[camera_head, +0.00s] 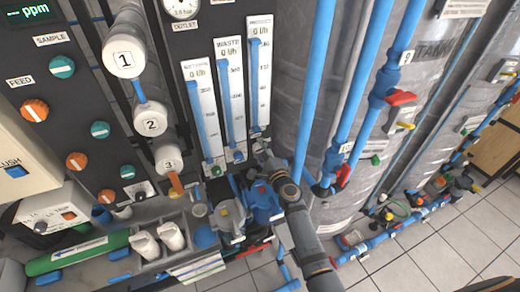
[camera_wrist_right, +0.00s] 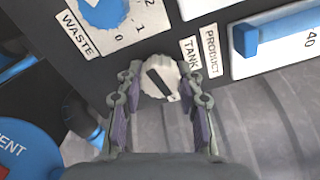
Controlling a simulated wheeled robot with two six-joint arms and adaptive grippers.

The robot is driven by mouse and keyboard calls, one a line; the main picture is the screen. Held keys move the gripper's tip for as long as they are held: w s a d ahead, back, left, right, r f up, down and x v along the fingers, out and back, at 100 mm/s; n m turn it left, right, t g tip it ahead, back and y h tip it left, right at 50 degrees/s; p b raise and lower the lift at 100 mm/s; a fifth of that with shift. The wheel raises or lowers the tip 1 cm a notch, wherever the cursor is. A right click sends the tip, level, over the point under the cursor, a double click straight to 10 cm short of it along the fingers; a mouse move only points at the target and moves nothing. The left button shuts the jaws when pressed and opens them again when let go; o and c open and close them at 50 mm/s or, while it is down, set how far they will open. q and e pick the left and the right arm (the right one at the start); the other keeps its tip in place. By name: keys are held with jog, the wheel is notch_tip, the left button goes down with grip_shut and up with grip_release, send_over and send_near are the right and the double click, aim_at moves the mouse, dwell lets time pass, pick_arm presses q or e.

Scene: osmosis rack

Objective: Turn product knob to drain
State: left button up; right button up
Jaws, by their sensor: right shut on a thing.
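The product knob (camera_wrist_right: 158,80) is a small round pale knob with a black pointer bar. It sits on the dark panel in the right wrist view, beside the TANK label (camera_wrist_right: 191,53) and PRODUCT label (camera_wrist_right: 214,50). The bar runs from upper left to lower right, slanted. My right gripper (camera_wrist_right: 160,92) is shut on the knob, one finger on each side. In the head view my right gripper (camera_head: 259,148) is at the foot of the product flow meter (camera_head: 259,70) and hides the knob. No drain label can be read. My left gripper is not in view.
The waste flow meter (camera_head: 230,90) stands left of the product one. Blue vertical pipes (camera_head: 318,90) and a wrapped grey tank stand close on the right. A blue pump (camera_head: 264,203) and a grey fitting are below the gripper. Tiled floor (camera_head: 425,260) is open at lower right.

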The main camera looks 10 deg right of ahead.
jog(key=shift+f+m, duration=0.1)
jog(key=shift+m, duration=0.3)
jog(key=o, duration=1.2)
jog(key=s, duration=0.4)
jog(key=s+d, duration=0.1)
jog(key=s, duration=0.3)
jog(key=s+d, duration=0.1)
jog(key=s, duration=0.3)
jog(key=shift+d, duration=0.15)
